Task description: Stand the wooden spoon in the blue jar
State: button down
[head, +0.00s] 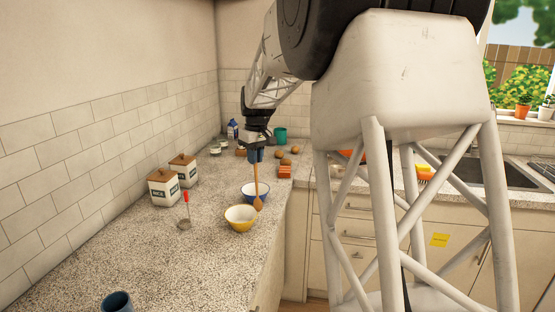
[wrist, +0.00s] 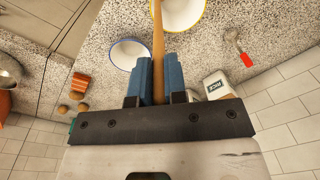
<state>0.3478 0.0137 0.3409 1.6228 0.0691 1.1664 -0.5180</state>
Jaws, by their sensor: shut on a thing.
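My gripper (head: 255,155) is shut on the wooden spoon (head: 257,184). The spoon hangs down, bowl end lowest, above the counter by the two bowls. In the wrist view the spoon's handle (wrist: 158,40) runs out from between the blue fingers (wrist: 159,80). The blue jar (head: 117,302) stands at the near end of the counter, cut off by the bottom edge of the head view. It is well nearer the camera than my gripper and does not show in the wrist view.
A blue bowl (head: 250,193) and a yellow bowl (head: 240,218) stand close beneath the spoon. A red-handled ladle (head: 185,215) and two lidded canisters (head: 163,188) are to the left. A teal mug (head: 280,134) is farther back. The counter between bowls and jar is clear.

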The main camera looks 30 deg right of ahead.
jog(key=s+a+r+n, duration=0.2)
jog(key=a+n, duration=0.1)
jog(key=a, duration=0.6)
jog(key=s+a+r+n, duration=0.2)
jog(key=a+r+n, duration=0.1)
jog(key=a, duration=0.6)
jog(key=s+a+r+n, duration=0.2)
jog(key=a+n, duration=0.1)
jog(key=a, duration=0.6)
jog(key=s+a+r+n, duration=0.2)
jog(key=s+a+n, duration=0.2)
jog(key=s+a, duration=0.4)
jog(key=s+a+r+n, duration=0.3)
jog(key=s+a+n, duration=0.2)
jog(key=a, duration=0.6)
jog(key=s, duration=0.2)
jog(key=shift+s+a+n+g+y, duration=0.25)
jog(key=shift+s+n+g+y, duration=0.05)
jog(key=shift+s+y, duration=0.1)
jog(key=shift+f, duration=0.1)
notch_tip(320, 180, down, 14)
